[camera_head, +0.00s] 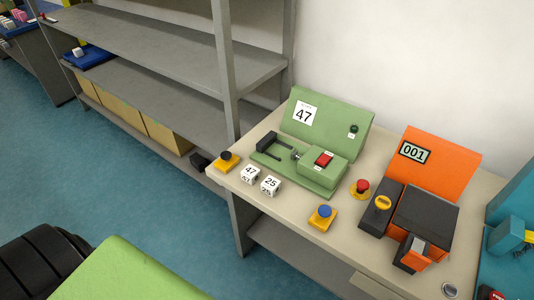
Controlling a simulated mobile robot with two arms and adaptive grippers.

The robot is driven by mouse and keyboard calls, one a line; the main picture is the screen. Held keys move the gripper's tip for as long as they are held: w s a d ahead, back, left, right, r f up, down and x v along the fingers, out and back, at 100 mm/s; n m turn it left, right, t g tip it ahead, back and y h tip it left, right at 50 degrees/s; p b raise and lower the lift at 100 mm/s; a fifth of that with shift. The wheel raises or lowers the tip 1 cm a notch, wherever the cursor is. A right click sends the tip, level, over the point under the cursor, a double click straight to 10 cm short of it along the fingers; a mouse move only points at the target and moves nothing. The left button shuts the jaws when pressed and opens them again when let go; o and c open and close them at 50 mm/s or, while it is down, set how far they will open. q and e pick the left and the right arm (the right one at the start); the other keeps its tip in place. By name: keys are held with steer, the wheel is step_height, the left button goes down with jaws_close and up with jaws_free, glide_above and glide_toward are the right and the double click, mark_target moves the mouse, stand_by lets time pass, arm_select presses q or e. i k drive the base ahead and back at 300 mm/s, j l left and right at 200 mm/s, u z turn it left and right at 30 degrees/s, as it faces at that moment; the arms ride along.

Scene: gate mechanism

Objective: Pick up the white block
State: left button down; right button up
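Two white blocks stand side by side near the front left edge of the beige table (285,220). The left white block is marked 47 (250,175), and the right white block is marked 25 (270,186). They sit close together, just in front of the green device (315,175), whose upright panel carries a card (304,114) reading 47. Neither of my grippers shows in the head view, so I see nothing holding the blocks.
A yellow box with a black knob (228,161) is left of the blocks; one with a blue button (322,216) is to their right. A red button (360,188) and an orange machine (437,165) stand further right. A grey shelf (170,65) stands behind left.

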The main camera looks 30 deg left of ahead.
mark_target(271, 186)
steer(key=j+u, duration=0.1)
steer(key=u, duration=0.25)
steer(key=i+j+u, duration=0.1)
steer(key=u, duration=0.3)
